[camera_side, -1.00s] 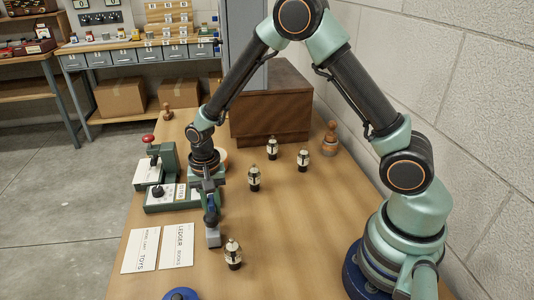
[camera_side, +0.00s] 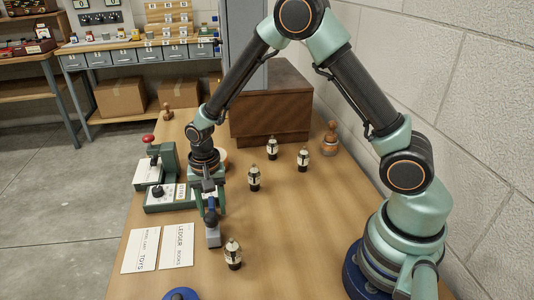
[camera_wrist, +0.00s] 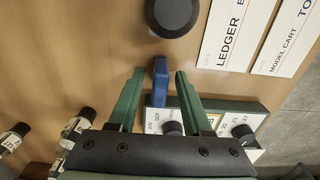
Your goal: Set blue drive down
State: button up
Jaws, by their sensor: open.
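The blue drive (camera_wrist: 160,80) is a narrow blue block in the wrist view, between the two green fingers of my gripper (camera_wrist: 160,76). A gap shows on each side of it, so neither finger touches it there. My gripper also shows in the side view (camera_side: 210,203), low over the table, with its jaws apart. In the side view the fingers and the things around them mostly hide the drive. I cannot tell from these views how its lower end meets the table.
A green device with dials (camera_side: 165,198) is at left. Label cards (camera_side: 177,246) lie on the table (camera_side: 300,240). Small dark-and-white tubes, one (camera_side: 233,255) nearest, stand around. A wooden chest (camera_side: 280,105) is behind.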

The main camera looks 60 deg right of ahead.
notch_tip(320, 180, up, 12)
notch_tip(320, 180, up, 8)
jog(key=n+t, duration=0.3)
jog(key=n, duration=0.1)
send_over(212, 202)
jog(key=s+d, duration=0.3)
jog(key=s, duration=0.2)
jog(key=s+d+r+n+t, duration=0.2)
jog(key=s+d+r+n, duration=0.1)
jog(key=s+n, duration=0.2)
jog(key=s, duration=0.2)
jog(key=shift+s+d+r+t, duration=0.3)
